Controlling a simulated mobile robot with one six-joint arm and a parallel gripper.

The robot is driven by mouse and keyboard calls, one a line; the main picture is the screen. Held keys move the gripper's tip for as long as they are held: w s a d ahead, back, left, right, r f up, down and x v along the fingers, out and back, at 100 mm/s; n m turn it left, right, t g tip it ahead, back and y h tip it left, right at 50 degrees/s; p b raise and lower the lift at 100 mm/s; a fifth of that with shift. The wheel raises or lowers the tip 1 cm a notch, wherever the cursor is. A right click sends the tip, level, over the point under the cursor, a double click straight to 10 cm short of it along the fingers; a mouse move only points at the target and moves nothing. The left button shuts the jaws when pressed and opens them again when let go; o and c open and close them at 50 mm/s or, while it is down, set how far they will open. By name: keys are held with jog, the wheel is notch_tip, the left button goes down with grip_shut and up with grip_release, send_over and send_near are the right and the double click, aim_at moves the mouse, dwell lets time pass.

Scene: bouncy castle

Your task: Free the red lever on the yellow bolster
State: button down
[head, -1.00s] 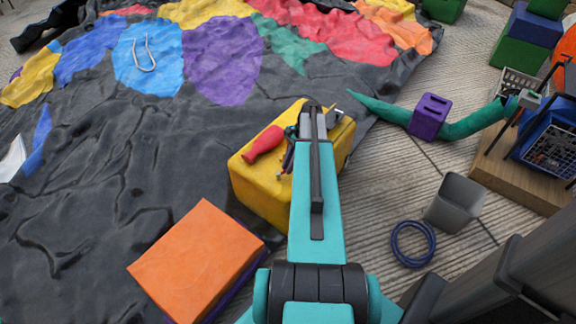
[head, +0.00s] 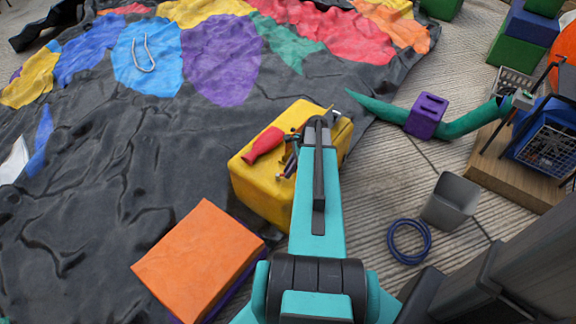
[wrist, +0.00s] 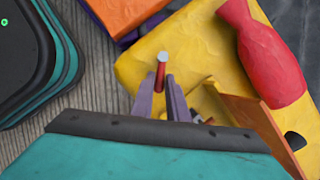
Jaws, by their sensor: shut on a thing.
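The yellow bolster (head: 262,192) lies at the edge of the black sheet, and it fills much of the wrist view (wrist: 150,58). The red lever (wrist: 168,98), a thin red rod with a pale round end, stands between the two purple fingers of my gripper (wrist: 161,84). The fingers are shut on it above the bolster. Its lower part is hidden by the fingers and wrist. In the head view my arm covers most of the gripper. A fat red bottle-shaped piece (wrist: 263,58) lies on the bolster, also seen in the head view (head: 264,144).
An orange-brown board (wrist: 255,116) stands close to the right of my fingers. An orange block (head: 197,262) lies left of my arm. A grey bin (head: 451,201), a blue ring (head: 409,242) and a purple block (head: 426,116) on a green tube are to the right.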

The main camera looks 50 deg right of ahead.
jog(key=m, duration=0.1)
jog(key=s+a+m+h+p, duration=0.1)
jog(key=m, duration=0.1)
jog(key=m+t+p, duration=0.1)
jog(key=shift+s+a+r+m, duration=0.2)
jog(key=shift+s+a+m, duration=0.1)
jog(key=shift+a, duration=0.1)
jog(key=shift+s+a+f+m+h+p, duration=0.1)
jog(key=shift+a+m+h+p, duration=0.25)
jog(key=shift+m, duration=0.35)
jog(key=shift+w+a+f+m+h+p, duration=0.1)
jog(key=shift+m+h+p, duration=0.2)
jog(key=shift+m+p, duration=0.3)
jog(key=shift+s+a+m+h+p, duration=0.1)
jog(key=shift+a+m+h+p, duration=0.2)
jog(key=shift+m, duration=0.5)
jog(key=c, duration=1.7)
grip_release()
jog(key=shift+t, duration=0.3)
jog(key=shift+c, duration=0.2)
jog(key=p+v, duration=1.1)
jog(key=v, duration=0.2)
jog(key=shift+r, duration=0.35)
jog(key=shift+a, duration=0.15)
